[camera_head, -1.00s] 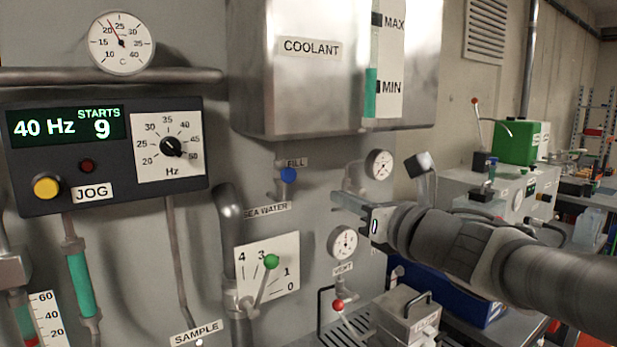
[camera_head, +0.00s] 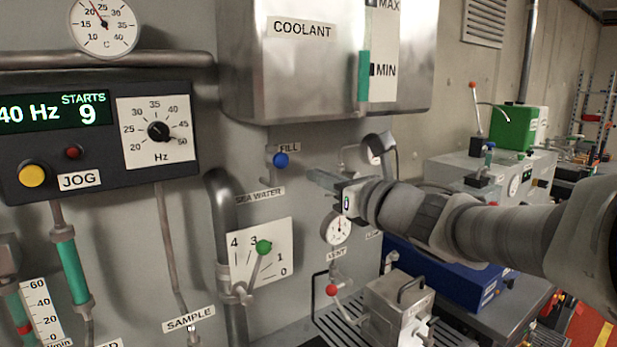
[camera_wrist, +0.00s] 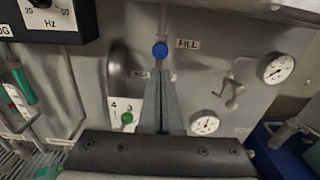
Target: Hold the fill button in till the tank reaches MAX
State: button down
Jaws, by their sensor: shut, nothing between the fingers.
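The blue fill button (camera_head: 281,160) sits on a small pipe fitting beside the FILL label, below the steel coolant tank (camera_head: 290,75). The tank's sight gauge shows a green column (camera_head: 364,75) whose top is a little above MIN and well below MAX. My gripper (camera_head: 312,175) is shut and empty, just right of and slightly below the button in the head view. In the wrist view, the closed fingertips (camera_wrist: 160,74) point at the blue button (camera_wrist: 160,50), which stays visible just beyond them. A gap shows in the head view; no contact is visible.
A valve lever with a green knob (camera_head: 264,247) stands below the button. Small dials, including one (camera_head: 336,228), and a vent lever with a red knob (camera_head: 331,290) lie near my arm. The JOG panel (camera_head: 100,140) is at left.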

aim_at(281, 158)
jog(key=p+x, duration=0.1)
jog(key=x, duration=0.8)
jog(key=shift+w+a+p, duration=0.25)
jog(key=shift+w+p, duration=0.05)
jog(key=shift+p, duration=0.05)
jog(key=shift+w, duration=0.1)
jog(key=shift+a+f, duration=0.1)
jog(key=shift+w+a+f+b, duration=0.2)
jog(key=shift+w+b, duration=0.25)
jog(key=shift+b, duration=0.55)
jog(key=shift+w+a+r, duration=0.1)
jog(key=shift+w+a, duration=0.05)
jog(key=shift+a, duration=0.05)
jog(key=shift+r, duration=0.3)
jog(key=shift+a+r, duration=0.1)
jog(key=shift+r, duration=0.1)
dwell(4.8)
